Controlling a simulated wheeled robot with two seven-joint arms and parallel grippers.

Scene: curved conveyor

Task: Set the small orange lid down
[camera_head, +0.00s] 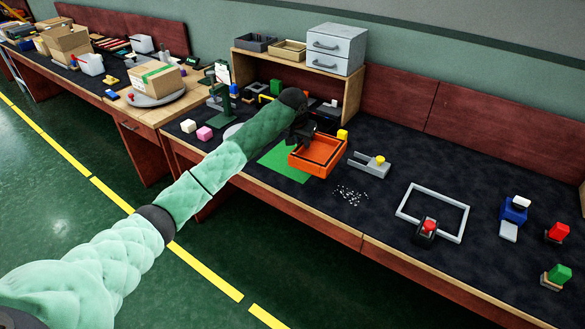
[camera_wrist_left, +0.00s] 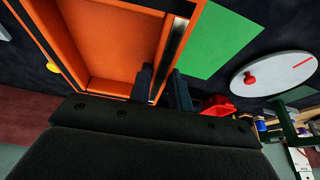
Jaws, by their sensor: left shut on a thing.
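The orange lid (camera_head: 312,169) looks like a shallow, open rectangular tray with dark strips along its rim. It is over or on the green mat (camera_head: 280,166); I cannot tell whether it touches. My left gripper (camera_head: 301,138) is at its far left side. In the left wrist view the fingers (camera_wrist_left: 164,90) are closed at the edge of the orange lid (camera_wrist_left: 110,40), one on each side of its wall. The green mat (camera_wrist_left: 222,40) lies beside it there. My left arm hides part of the bench behind. My right gripper is not in view.
A grey fixture with a yellow knob (camera_head: 377,162) stands right of the lid, with white bits (camera_head: 350,194) in front. A grey frame (camera_head: 407,201) lies further right. A shelf with grey drawers (camera_head: 337,48) stands behind. A white dial (camera_wrist_left: 270,74) shows in the wrist view.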

